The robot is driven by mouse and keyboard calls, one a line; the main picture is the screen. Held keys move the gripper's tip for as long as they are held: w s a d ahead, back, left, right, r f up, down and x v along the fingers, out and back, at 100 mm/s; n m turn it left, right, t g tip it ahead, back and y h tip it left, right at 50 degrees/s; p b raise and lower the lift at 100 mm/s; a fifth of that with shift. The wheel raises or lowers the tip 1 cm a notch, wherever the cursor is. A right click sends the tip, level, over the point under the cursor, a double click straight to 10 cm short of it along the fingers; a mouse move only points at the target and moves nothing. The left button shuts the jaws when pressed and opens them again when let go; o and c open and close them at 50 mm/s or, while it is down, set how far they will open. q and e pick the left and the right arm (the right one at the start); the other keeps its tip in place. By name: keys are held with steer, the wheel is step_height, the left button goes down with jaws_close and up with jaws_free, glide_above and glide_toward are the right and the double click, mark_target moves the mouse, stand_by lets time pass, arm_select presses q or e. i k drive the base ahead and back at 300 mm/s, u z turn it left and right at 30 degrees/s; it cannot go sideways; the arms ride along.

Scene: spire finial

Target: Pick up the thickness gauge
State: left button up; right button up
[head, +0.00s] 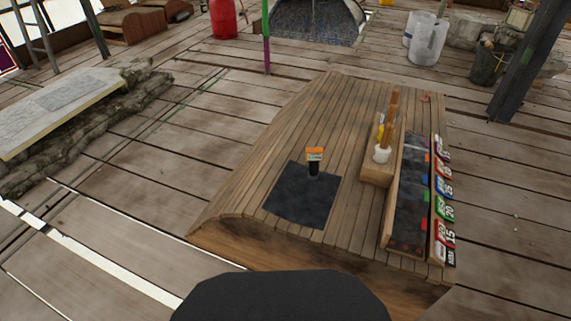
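A small device with an orange top and a black lower part, which looks like the thickness gauge (314,157), is at the far edge of a dark mat (290,205). The mat lies on a curved wooden slat bench (265,150). The gauge appears upright, with nothing touching it from the sides. Neither of my grippers shows in the head view.
Right of the mat, a wooden holder (376,174) carries a white-based brush-like item (382,154). Beside it is a long dark-lined tray (388,238) with coloured numbered labels (444,209) along its right. The bench left of the mat is clear. White buckets (428,42) stand behind.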

mark_target(313, 155)
steer(key=u, duration=1.5)
steer(key=i, duration=0.95)
steer(key=z, duration=2.5)
